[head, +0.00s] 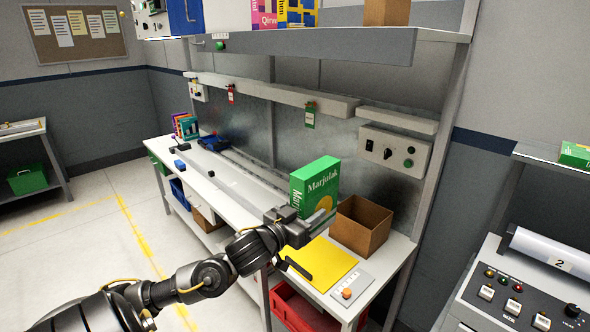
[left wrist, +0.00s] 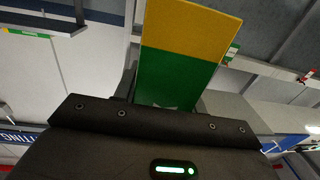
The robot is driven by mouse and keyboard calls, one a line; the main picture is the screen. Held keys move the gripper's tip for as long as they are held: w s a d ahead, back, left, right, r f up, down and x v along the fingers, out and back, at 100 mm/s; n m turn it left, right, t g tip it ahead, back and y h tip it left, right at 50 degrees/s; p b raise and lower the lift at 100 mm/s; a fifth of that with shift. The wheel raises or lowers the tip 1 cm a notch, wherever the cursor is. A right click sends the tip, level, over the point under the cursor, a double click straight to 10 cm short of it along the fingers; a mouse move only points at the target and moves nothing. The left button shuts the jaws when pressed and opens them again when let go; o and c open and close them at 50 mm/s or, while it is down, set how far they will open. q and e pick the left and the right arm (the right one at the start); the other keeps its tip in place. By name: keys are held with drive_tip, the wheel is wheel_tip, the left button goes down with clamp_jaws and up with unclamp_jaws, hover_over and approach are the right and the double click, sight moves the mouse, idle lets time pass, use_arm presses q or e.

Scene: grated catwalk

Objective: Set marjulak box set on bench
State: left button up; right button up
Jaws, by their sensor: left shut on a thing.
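The green Marjulak box (head: 316,184) is upright above the right part of the white bench (head: 222,197) in the head view, left of an open brown carton. My left gripper (head: 304,222) is shut on its lower part. The gripper hides the box's bottom, so I cannot tell whether it touches the bench. In the left wrist view, the box (left wrist: 178,70) shows green and yellow faces rising from the dark gripper body. My right gripper is not in view.
The brown carton (head: 362,226) stands close to the box's right. A yellow mat (head: 327,267) and a small panel with an orange button (head: 347,293) lie in front. An upper shelf (head: 300,42) overhangs the bench. Several small boxes (head: 186,126) stand at the far left end.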

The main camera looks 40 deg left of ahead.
use_arm(q)
drive_tip(key=s+d+f+b, duration=0.2)
drive_tip(key=d+f+b, duration=0.1)
drive_tip(key=d+f, duration=0.3)
drive_tip(key=s+d+f+b, duration=0.3)
drive_tip(key=d+f, duration=0.3)
drive_tip(key=d, duration=0.4)
drive_tip(key=shift+s+d+f+b, duration=0.2)
drive_tip(key=shift+s+b, duration=0.1)
drive_tip(key=shift+b, duration=0.05)
